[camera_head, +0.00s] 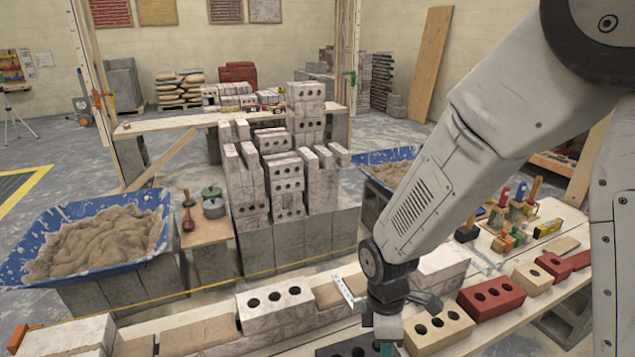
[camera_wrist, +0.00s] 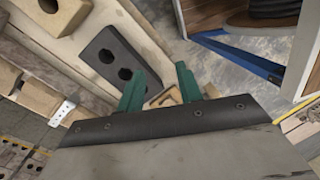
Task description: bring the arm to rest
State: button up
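My arm (camera_head: 430,200) comes in from the upper right in the head view and reaches down over the plank bench. My gripper (camera_wrist: 160,80) shows two green fingers spread apart in the wrist view, with nothing between them. In the head view its lower end (camera_head: 388,345) is partly cut off by the bottom edge. A black brick with holes (camera_wrist: 118,57) lies beside the left finger in the wrist view. A tan brick (camera_head: 438,328) sits just right of the gripper in the head view.
A row of bricks, with a white holed brick (camera_head: 275,305) and a red brick (camera_head: 491,297), lines the bench. Blue mortar tubs stand at left (camera_head: 95,245) and behind the arm (camera_head: 385,165). Stacked bricks (camera_head: 285,175) rise mid-scene. Tools (camera_head: 515,215) lie at right.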

jog(key=s+d+r+m+t, duration=0.1)
jog(key=s+d+r+m, duration=0.3)
jog(key=r, duration=0.4)
jog(key=s+d+r+m+t, duration=0.1)
jog(key=s+d+r+m, duration=0.4)
jog(key=r+m, duration=0.2)
jog(key=s+d+r+m+t, duration=0.1)
jog(key=s+d+r+m, duration=0.3)
jog(key=r, duration=0.6)
jog(key=shift+s+d+m+y, duration=0.3)
jog(key=shift+s+m, duration=0.5)
jog(key=shift+m, duration=0.2)
